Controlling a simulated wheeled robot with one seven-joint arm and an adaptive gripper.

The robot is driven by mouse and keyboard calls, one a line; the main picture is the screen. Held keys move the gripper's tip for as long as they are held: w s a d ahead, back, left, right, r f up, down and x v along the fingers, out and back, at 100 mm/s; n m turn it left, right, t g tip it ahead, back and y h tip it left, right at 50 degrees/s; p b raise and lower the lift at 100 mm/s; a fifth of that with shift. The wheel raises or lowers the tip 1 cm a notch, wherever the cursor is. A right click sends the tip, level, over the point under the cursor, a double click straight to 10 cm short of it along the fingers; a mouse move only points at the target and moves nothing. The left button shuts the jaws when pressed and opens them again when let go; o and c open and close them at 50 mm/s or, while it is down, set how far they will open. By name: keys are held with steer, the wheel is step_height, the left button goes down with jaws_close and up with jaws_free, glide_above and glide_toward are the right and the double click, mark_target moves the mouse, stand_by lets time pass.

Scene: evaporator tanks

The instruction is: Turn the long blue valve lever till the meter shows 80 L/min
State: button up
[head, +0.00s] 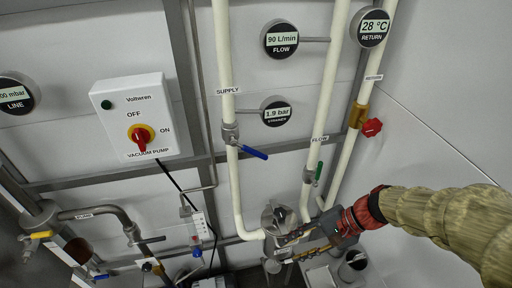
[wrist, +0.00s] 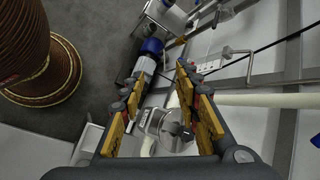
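The long blue valve lever (head: 254,152) sits on the white supply pipe (head: 228,100) in the head view, slanting down to the right from its valve. The flow meter (head: 281,39) reads 90 L/min. My gripper (head: 284,250) is low in the head view, below and slightly right of the lever and well apart from it. In the wrist view my gripper (wrist: 160,72) has its two yellow-padded fingers spread with nothing held between them.
A green lever (head: 319,171) is on the flow pipe, and a red knob (head: 372,127) is by the return pipe. A strainer gauge (head: 275,112) reads 1.9 bar. The vacuum pump switch box (head: 135,116) is at left. A steel pump-like fitting (head: 275,217) is close behind my gripper.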

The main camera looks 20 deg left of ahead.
steer(key=w+a+r+m+t+y, duration=0.2)
steer(key=w+a+m+y, duration=0.35)
steer(key=w+a, duration=0.4)
steer(key=m+t+y, duration=0.2)
steer(key=t+y, duration=0.2)
glide_toward(260, 155)
steer(key=s+x, duration=0.1)
steer(key=x, duration=0.3)
steer(key=shift+w+a+r+p, duration=0.1)
steer(key=shift+w+a+p, duration=0.15)
steer(key=shift+w+p, duration=0.2)
steer(key=x, duration=0.7)
steer(key=shift+c, duration=0.2)
steer(key=c, duration=0.8)
